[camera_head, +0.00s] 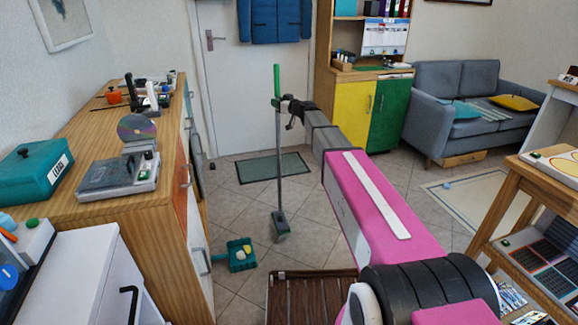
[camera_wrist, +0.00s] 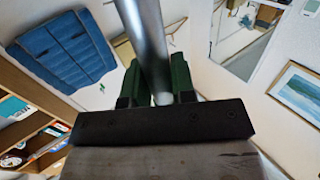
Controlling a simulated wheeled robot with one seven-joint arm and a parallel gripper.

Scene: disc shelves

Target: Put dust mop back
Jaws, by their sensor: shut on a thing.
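The dust mop (camera_head: 279,150) has a thin grey pole with a green grip at its top and a small grey-green head (camera_head: 281,225) low over the tiled floor. It hangs nearly upright. My gripper (camera_head: 284,104) is shut on the pole just below the green grip. In the wrist view, the grey pole (camera_wrist: 146,45) runs between the dark green fingers of my gripper (camera_wrist: 158,88). I cannot tell whether the mop head touches the floor. The mop's own holder or resting place is not clear in these frames.
A teal dustpan (camera_head: 236,256) with small items lies on the floor left of the mop. A long wooden cabinet (camera_head: 110,130) bounds the left side. A slatted wooden mat (camera_head: 305,300) lies in front, a green doormat (camera_head: 272,167) by the door (camera_head: 240,90). Tiles between are clear.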

